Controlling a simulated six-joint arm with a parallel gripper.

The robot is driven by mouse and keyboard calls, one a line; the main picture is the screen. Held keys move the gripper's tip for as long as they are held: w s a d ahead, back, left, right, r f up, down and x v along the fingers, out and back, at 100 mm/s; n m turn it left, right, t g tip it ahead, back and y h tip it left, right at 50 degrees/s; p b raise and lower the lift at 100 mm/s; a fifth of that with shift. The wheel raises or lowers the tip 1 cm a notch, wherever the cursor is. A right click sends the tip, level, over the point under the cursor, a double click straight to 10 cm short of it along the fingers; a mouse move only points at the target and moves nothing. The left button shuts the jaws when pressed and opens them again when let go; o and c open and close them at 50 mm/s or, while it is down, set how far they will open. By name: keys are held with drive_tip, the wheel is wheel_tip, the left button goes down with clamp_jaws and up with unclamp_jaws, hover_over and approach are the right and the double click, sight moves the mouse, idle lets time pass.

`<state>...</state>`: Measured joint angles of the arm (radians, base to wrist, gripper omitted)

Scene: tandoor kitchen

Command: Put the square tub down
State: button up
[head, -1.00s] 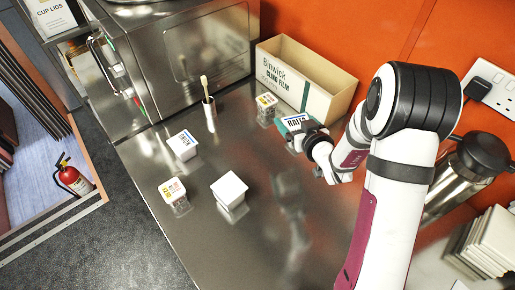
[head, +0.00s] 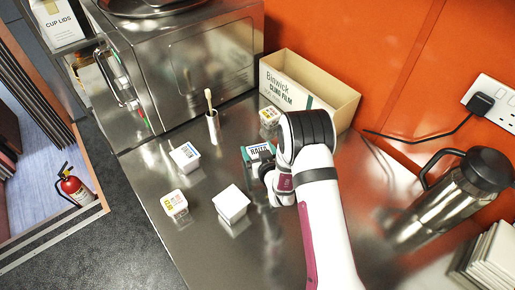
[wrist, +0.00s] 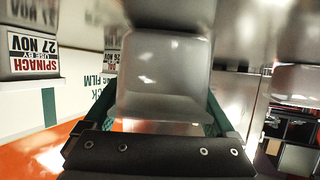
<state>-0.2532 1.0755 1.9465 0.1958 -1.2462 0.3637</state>
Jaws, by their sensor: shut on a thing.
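My gripper (head: 262,158) is shut on a square tub (head: 258,150) with a white and blue label on its lid. In the wrist view the held tub (wrist: 163,85) is a pale, translucent block between the two green fingers, one on each side. It is over the steel counter (head: 205,245), right of the white-lidded tub; whether its base touches the counter cannot be told. My arm hides part of the tub and the counter behind it.
A blue-labelled tub (head: 185,156), yellow-labelled tub (head: 174,203) and blank white-lidded tub (head: 231,203) stand to the left. Another yellow-labelled tub (head: 269,117) stands before the cling film box (head: 325,85). A cup with a brush (head: 213,127) stands behind. A steel flask (head: 425,220) is right.

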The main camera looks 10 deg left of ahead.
drive_tip(key=o, duration=1.3)
drive_tip(key=shift+s+r, duration=0.1)
drive_tip(key=shift+r, duration=0.05)
drive_tip(key=v, duration=1.1)
drive_tip(key=shift+s+d+r, duration=0.15)
drive_tip(key=shift+s+r, duration=0.1)
drive_tip(key=shift+s, duration=0.05)
drive_tip(key=s+d+r+m+g+h, duration=0.5)
drive_tip(key=s+d+r+m+g, duration=0.15)
drive_tip(key=d, duration=0.25)
drive_tip(key=s+r+m+g, duration=0.1)
drive_tip(key=s+r+g, duration=0.1)
drive_tip(key=s, duration=0.5)
drive_tip(key=s+r+m+g+y, duration=0.1)
drive_tip(key=s+r, duration=0.3)
drive_tip(key=s, duration=0.4)
drive_tip(key=s+r+m+g, duration=0.1)
drive_tip(key=s+r+g, duration=0.2)
drive_tip(key=s, duration=0.4)
drive_tip(key=shift+s+a+m, duration=0.1)
drive_tip(key=shift+s+m, duration=0.25)
